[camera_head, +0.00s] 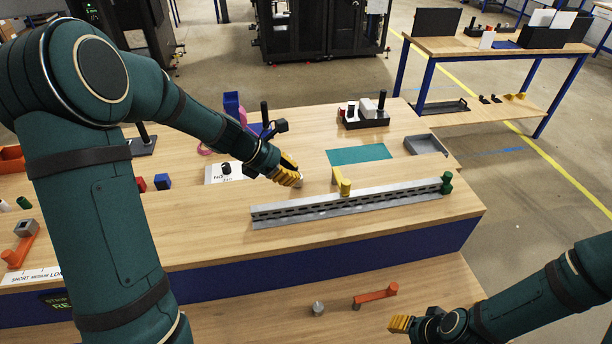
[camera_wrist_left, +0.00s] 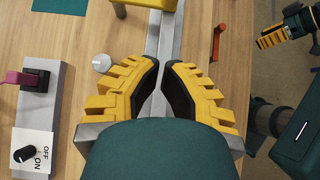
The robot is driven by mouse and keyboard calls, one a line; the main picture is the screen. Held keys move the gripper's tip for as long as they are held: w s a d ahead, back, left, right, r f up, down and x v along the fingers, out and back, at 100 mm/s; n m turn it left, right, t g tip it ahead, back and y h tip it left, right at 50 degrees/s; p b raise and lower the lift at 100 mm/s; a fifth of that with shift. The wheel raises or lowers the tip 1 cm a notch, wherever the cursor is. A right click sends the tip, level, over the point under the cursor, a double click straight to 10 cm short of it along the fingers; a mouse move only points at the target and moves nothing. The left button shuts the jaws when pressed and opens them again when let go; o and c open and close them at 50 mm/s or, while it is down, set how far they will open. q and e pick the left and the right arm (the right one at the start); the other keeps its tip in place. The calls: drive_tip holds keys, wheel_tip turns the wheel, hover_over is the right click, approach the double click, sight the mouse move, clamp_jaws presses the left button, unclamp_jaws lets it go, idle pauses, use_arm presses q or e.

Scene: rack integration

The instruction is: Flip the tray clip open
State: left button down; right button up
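A yellow clip (camera_head: 343,186) stands on the far edge of the long slotted metal tray (camera_head: 290,213) on the bench. Only a yellow part of it (camera_wrist_left: 150,4) shows at the top of the left wrist view, ahead of my fingers. My left gripper (camera_head: 288,173) is to the left of the clip in the head view, above the bench and apart from the clip. In the left wrist view its yellow fingers (camera_wrist_left: 160,68) are a little apart with nothing held between them. My right gripper (camera_head: 402,324) is low at the front right, far from the clip; its finger gap is unclear.
A green knob-like piece (camera_head: 446,183) is at the tray's right end. A round pale knob (camera_wrist_left: 102,62) and an OFF/ON switch (camera_wrist_left: 24,154) lie left of my fingers in the wrist view. A teal mat (camera_head: 360,155) lies behind the clip. An orange handle (camera_head: 376,295) is on the lower shelf.

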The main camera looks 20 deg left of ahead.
sight(340, 189)
use_arm(q)
drive_tip(key=b+x, duration=0.1)
drive_tip(key=x, duration=0.7)
drive_tip(key=shift+w+d+f, duration=0.1)
drive_tip(key=shift+f, duration=0.05)
drive_tip(key=w+d, duration=0.2)
drive_tip(key=shift+d, duration=0.35)
drive_tip(key=shift+w+d, duration=0.2)
drive_tip(key=shift+d, duration=0.2)
use_arm(e)
drive_tip(key=shift+f, duration=0.55)
use_arm(q)
drive_tip(key=shift+f, duration=0.1)
drive_tip(key=shift+d, duration=0.1)
drive_tip(key=shift+d+n, duration=0.25)
drive_tip(key=shift+n, duration=0.05)
drive_tip(key=shift+t, duration=0.3)
use_arm(e)
drive_tip(key=shift+w+d+f, duration=0.15)
drive_tip(key=shift+d+f, duration=0.05)
drive_tip(key=shift+d, duration=0.25)
